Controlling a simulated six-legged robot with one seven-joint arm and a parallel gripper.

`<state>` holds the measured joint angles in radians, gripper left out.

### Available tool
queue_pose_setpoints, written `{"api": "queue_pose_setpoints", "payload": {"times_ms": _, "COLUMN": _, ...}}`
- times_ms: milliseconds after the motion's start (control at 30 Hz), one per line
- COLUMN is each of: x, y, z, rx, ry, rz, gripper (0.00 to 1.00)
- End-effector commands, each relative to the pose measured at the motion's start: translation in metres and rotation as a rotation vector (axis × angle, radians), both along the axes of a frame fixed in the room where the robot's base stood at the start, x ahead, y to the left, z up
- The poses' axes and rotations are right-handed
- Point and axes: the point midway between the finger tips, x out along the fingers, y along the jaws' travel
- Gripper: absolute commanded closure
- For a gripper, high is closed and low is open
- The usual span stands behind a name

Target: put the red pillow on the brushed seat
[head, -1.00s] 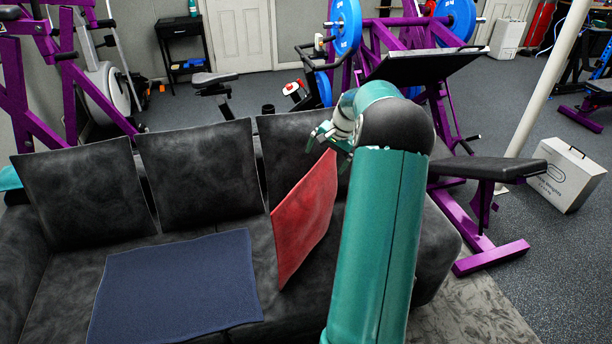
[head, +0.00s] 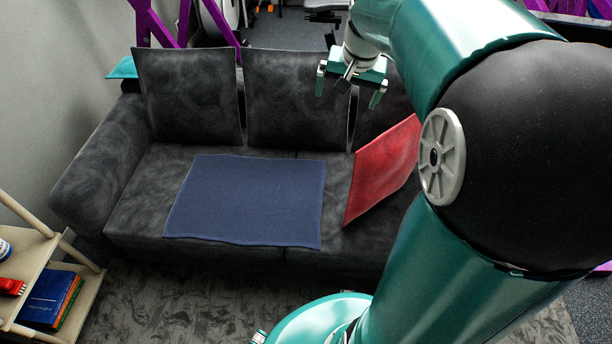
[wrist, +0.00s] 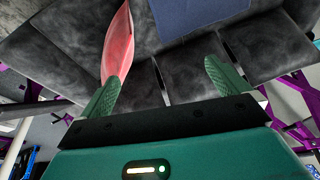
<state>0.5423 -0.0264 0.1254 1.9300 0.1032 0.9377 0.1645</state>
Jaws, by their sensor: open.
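The red pillow (head: 382,172) stands tilted at the right end of a dark grey sofa with a brushed-looking seat (head: 150,205). Part of it is hidden behind my arm. In the wrist view the red pillow (wrist: 117,45) shows narrow, beyond the left finger. My gripper (head: 348,90) is open and empty, above the sofa's backrest, up and left of the pillow in the head view. In the wrist view my gripper (wrist: 163,85) has its fingers wide apart, with dark sofa fabric between and beyond them.
A flat dark blue cloth (head: 250,200) covers the middle of the seat. Several grey back cushions (head: 187,97) lean along the back. A shelf with books (head: 50,297) stands at lower left. A teal item (head: 122,68) lies behind the left armrest. The seat's left end is bare.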

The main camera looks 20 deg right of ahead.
Motion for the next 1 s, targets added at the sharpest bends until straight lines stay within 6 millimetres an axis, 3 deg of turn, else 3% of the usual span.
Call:
{"api": "queue_pose_setpoints", "payload": {"times_ms": 33, "x": -0.01, "y": 0.02, "z": 0.008, "rx": -0.022, "ry": -0.01, "rz": 0.044, "gripper": 0.0}}
{"api": "queue_pose_setpoints", "payload": {"times_ms": 200, "x": -0.045, "y": 0.071, "z": 0.019, "rx": -0.077, "ry": -0.035, "rz": 0.171, "gripper": 0.0}}
{"api": "queue_pose_setpoints", "payload": {"times_ms": 500, "x": -0.117, "y": 0.14, "z": 0.02, "rx": -0.156, "ry": -0.096, "rz": 0.394, "gripper": 0.0}}
{"api": "queue_pose_setpoints", "payload": {"times_ms": 733, "x": -0.166, "y": 0.172, "z": 0.006, "rx": -0.191, "ry": -0.147, "rz": 0.544, "gripper": 0.0}}
{"api": "queue_pose_setpoints", "payload": {"times_ms": 1000, "x": -0.18, "y": 0.179, "z": -0.001, "rx": -0.201, "ry": -0.162, "rz": 0.594, "gripper": 0.0}}
